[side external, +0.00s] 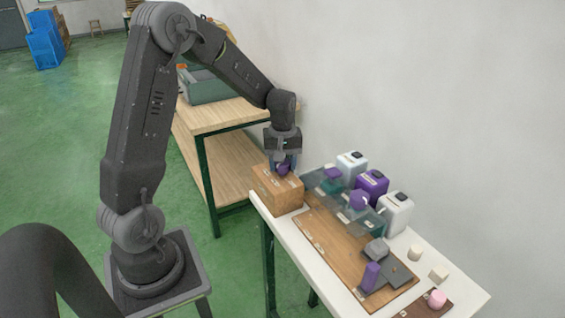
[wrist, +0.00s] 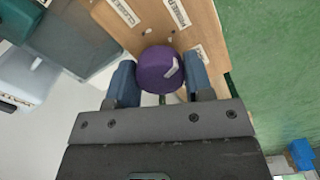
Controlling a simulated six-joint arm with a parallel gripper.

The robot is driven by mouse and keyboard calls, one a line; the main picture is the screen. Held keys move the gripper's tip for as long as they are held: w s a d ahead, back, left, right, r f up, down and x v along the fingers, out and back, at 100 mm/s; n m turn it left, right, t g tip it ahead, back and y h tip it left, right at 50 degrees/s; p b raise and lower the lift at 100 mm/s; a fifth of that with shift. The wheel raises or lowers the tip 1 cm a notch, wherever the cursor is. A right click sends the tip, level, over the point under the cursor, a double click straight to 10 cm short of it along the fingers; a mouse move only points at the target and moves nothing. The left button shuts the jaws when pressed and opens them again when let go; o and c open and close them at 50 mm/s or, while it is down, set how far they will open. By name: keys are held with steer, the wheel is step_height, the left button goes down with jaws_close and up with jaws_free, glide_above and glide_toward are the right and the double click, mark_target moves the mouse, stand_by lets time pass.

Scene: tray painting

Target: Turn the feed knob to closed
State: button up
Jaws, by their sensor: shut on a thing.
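The feed knob (wrist: 158,68) is a round purple knob with a pale pointer mark, on top of a wooden box (wrist: 205,28). In the side view the knob (side external: 284,169) shows small between my fingers, and the box (side external: 278,190) stands at the far left end of the white table. My gripper (wrist: 160,82) is shut on the knob, with a blue finger on each side of it. In the wrist view the pointer mark slants toward the upper right.
A clear bin (side external: 318,184) with purple and teal things stands right of the box. White and purple canisters (side external: 371,187) line the wall. A wooden board (side external: 322,233) with a purple cylinder (side external: 371,277) lies in front. A wooden bench (side external: 222,114) stands behind.

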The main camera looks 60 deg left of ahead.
steer(key=n, duration=1.3)
steer(key=shift+n, duration=0.4)
stand_by(0.3)
steer(key=o, duration=0.9)
steer(key=shift+o, duration=0.2)
steer(key=shift+r, duration=0.1)
step_height(320, 180, up, 14)
steer(key=shift+f, duration=0.2)
steer(key=shift+d, duration=0.1)
